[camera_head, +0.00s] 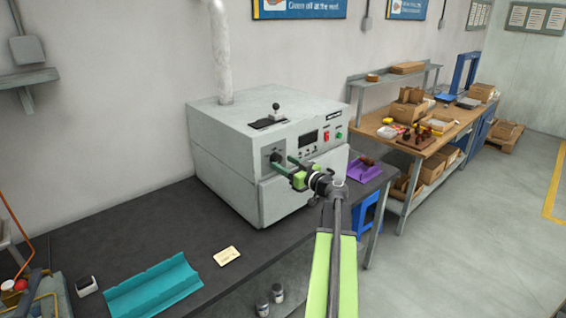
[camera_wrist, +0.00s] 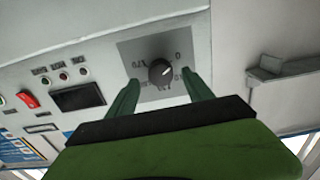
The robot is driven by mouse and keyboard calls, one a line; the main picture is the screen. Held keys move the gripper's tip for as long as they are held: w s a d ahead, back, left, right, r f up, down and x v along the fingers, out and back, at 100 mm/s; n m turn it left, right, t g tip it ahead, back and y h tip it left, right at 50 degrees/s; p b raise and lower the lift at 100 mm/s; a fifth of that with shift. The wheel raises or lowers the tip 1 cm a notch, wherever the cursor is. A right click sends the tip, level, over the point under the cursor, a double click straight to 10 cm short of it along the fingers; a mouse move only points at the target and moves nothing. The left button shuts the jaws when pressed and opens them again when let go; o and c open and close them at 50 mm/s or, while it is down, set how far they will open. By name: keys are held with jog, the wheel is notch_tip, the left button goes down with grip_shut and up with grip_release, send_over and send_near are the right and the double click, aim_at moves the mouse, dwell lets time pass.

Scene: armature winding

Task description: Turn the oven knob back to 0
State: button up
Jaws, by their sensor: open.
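The oven (camera_head: 225,145) is a light grey box on the dark bench, with its control panel facing my arm. Its black knob (camera_wrist: 161,71) sits on a grey dial plate (camera_wrist: 139,50) with printed marks, and a 0 shows to the upper right of the knob in the wrist view. A light pointer line on the knob aims toward the upper right. My gripper (camera_wrist: 160,82) is open, its two green fingers on either side of the knob, apart from it as far as I can tell. In the head view my gripper (camera_head: 279,162) is at the panel's left part.
A red switch (camera_wrist: 28,100) and a dark display (camera_wrist: 78,97) are beside the dial plate. A teal tray (camera_head: 152,290) and a pale card (camera_head: 227,256) lie on the bench. A purple holder (camera_head: 362,172) stands right of the oven.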

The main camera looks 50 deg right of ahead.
jog(key=s+a, duration=0.1)
jog(key=s, duration=1.4)
jog(key=shift+s, duration=0.15)
jog(key=w+a+f+n+g+y, duration=0.1)
jog(key=w+a+n+y, duration=0.25)
jog(key=w+a, duration=0.8)
jog(key=w+a+f+n+g+y, duration=0.15)
jog(key=w+a+y, duration=0.25)
jog(key=w+a, duration=0.7)
jog(key=a+f+n+g+y, duration=0.1)
jog(key=a+f+n+g, duration=0.1)
jog(key=a, duration=0.6)
jog(key=a+f+n+g+y, duration=0.2)
jog(key=a, duration=0.7)
jog(key=s+a+f+g+h, duration=0.1)
jog(key=s+a+f+g, duration=0.2)
jog(key=a, duration=0.5)
jog(key=s+a+f+g+h, duration=0.1)
jog(key=s+a+f+g, duration=0.15)
jog(key=a+f, duration=0.4)
jog(key=s+a+f+g+h, duration=0.1)
jog(key=a+f+g, duration=0.25)
jog(key=a, duration=0.45)
jog(key=s+d+f+m+g+h, duration=0.2)
jog(key=s+d+f+m+h, duration=0.2)
jog(key=s+d+m+h, duration=0.2)
jog(key=d+m, duration=0.2)
jog(key=d, duration=0.1)
jog(key=shift+d+f, duration=0.15)
jog(key=shift+d, duration=0.05)
